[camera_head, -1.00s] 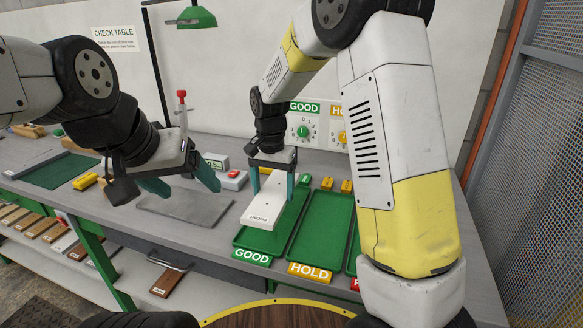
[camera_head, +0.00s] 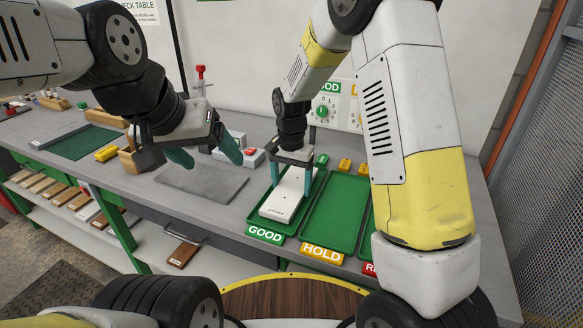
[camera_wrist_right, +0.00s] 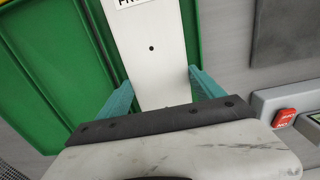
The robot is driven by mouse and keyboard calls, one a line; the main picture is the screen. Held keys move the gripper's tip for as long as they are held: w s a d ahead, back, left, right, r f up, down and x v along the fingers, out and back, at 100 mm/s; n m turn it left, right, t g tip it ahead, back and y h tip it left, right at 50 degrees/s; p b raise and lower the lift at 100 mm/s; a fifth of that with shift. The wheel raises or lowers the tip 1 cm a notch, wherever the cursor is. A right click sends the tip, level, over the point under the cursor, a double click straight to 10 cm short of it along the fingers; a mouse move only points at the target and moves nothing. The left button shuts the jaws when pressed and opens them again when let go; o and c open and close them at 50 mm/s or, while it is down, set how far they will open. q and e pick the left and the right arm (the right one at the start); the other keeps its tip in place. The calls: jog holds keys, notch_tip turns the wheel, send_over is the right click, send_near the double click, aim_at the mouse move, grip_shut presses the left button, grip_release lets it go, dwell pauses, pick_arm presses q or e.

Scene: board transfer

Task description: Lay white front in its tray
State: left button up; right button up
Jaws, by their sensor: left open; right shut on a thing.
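My left gripper (camera_head: 208,158) is open and empty above the grey mat, left of the tray.
A green HOLD tray (camera_head: 336,215) stands right of the GOOD tray, with another tray partly hidden behind my right arm. A grey mat (camera_head: 200,186) lies left of the trays. A box with a red button (camera_head: 250,153) stands behind.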

jog(key=shift+f, duration=0.4)
dwell(0.5)
jog(key=o, duration=1.7)
jog(key=shift+r, duration=3.9)
